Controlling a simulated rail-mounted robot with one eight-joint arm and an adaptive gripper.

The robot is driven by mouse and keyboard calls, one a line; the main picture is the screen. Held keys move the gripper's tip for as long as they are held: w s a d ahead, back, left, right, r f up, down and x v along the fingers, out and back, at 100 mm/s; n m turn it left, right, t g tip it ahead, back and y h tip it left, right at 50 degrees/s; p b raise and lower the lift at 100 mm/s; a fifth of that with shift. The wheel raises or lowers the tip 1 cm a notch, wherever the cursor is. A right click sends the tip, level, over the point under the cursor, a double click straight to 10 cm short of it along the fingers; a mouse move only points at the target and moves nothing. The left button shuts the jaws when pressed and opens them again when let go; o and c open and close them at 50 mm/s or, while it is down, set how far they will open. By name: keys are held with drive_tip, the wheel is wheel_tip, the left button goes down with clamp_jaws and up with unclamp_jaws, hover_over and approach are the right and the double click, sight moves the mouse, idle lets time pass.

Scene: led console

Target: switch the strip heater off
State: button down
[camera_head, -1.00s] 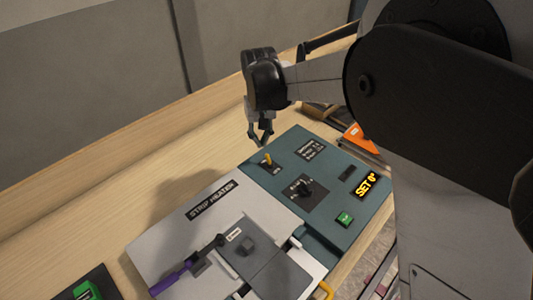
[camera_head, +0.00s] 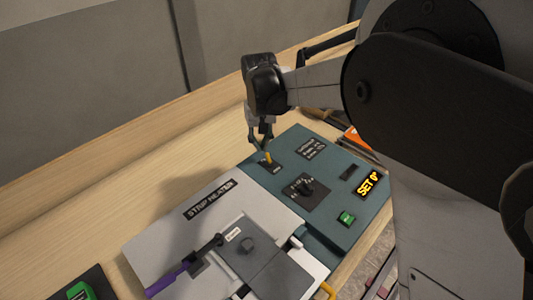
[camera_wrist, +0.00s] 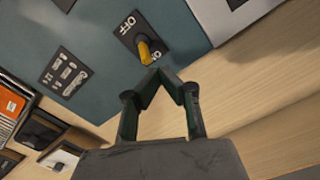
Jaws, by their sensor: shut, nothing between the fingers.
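The strip heater console (camera_head: 330,215) is a teal panel beside a grey plate labelled STRIP HEATER (camera_head: 210,198). Its yellow toggle switch (camera_head: 268,158) stands at the panel's far left corner. In the wrist view the yellow lever (camera_wrist: 145,50) sits on a black plate marked OFF at the top and ON at the bottom, and it points toward the ON side. My gripper (camera_head: 261,145) is above and just behind the toggle. In the wrist view its fingertips (camera_wrist: 166,74) meet, empty, close to the lever's ON side. Whether they touch the lever is unclear.
The panel also bears a black knob (camera_head: 306,187), an amber display reading SET 0° (camera_head: 368,184) and a green rocker (camera_head: 346,218). A purple-handled clamp (camera_head: 185,270) lies on the grey plate. Orange-labelled items (camera_wrist: 12,102) stand beyond the panel. Bare wood table (camera_wrist: 265,85) lies behind the gripper.

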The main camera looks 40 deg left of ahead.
drive_tip(key=shift+f, duration=0.3)
drive_tip(key=shift+s+d+b, duration=0.2)
drive_tip(key=shift+d+b, duration=0.2)
drive_tip(key=shift+d, duration=0.65)
drive_tip(key=shift+r, duration=0.2)
wheel_tip(320, 180, up, 7)
drive_tip(key=p, duration=0.3)
drive_tip(key=shift+a+f, duration=0.15)
drive_tip(key=shift+a, duration=0.25)
idle(0.4)
drive_tip(key=shift+w, duration=0.1)
drive_tip(key=shift+d, duration=0.1)
